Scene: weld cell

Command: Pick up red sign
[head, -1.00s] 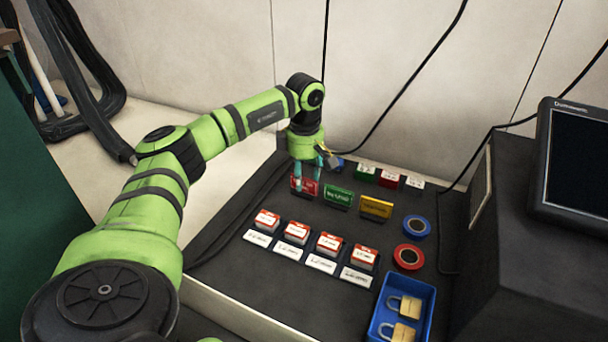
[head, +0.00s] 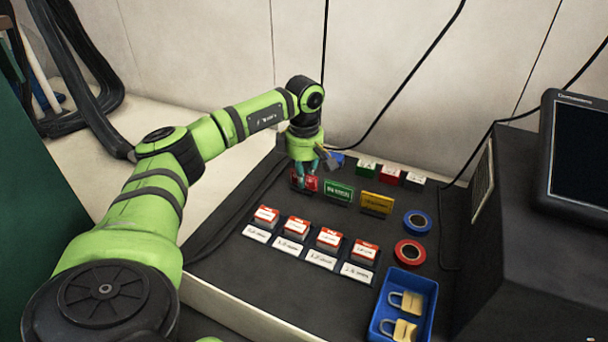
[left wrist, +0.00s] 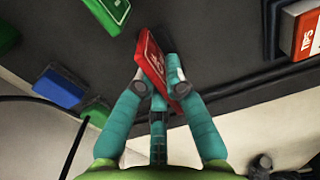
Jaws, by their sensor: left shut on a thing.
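The red sign (head: 311,184) stands at the left end of the row of coloured signs on the dark bench top in the head view. My left gripper (head: 304,178) is at the sign, with its teal fingers around it. In the left wrist view the red sign (left wrist: 151,60) sits between the fingertips of my left gripper (left wrist: 157,78), which is shut on it. The sign looks tilted in that view. I cannot tell whether its base touches the bench. My right gripper is not in view.
A green sign (head: 339,192) and a yellow sign (head: 376,204) stand to the right. Several red-and-white boxes (head: 296,227) are in front. Blue tape (head: 417,222), red tape (head: 409,252) and a blue tray (head: 428,318) with padlocks lie at right. A monitor (head: 580,150) stands far right.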

